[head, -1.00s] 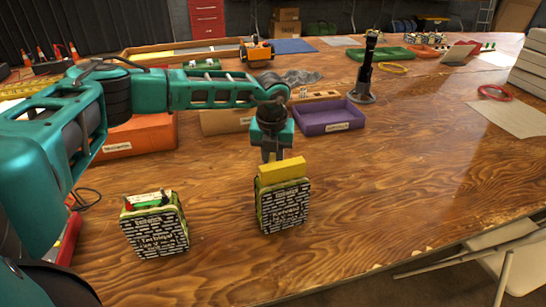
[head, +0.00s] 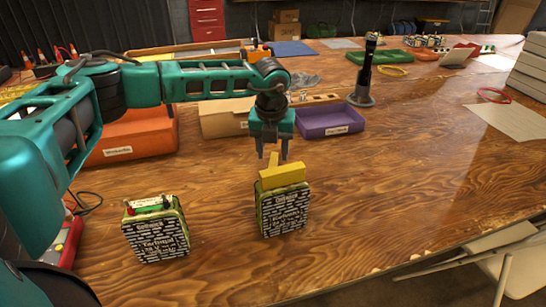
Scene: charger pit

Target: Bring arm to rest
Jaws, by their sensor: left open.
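My left gripper (head: 273,155) is open and empty. It points down above a yellow block-like piece (head: 282,175) and is apart from it. The yellow piece sits on top of a box with black-and-white printed sides (head: 284,211), which stands upright on the table. My left arm (head: 205,80) comes in from the left and stretches over the table, hiding parts of the bins behind it. A second, similar printed box (head: 158,236) stands to the left, with green, red and white parts on top. My right gripper is not in view.
Behind the gripper are an orange bin (head: 130,138), a tan bin (head: 222,120) and a purple bin (head: 331,122). A black upright cylinder on a round base (head: 364,78) stands further back.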

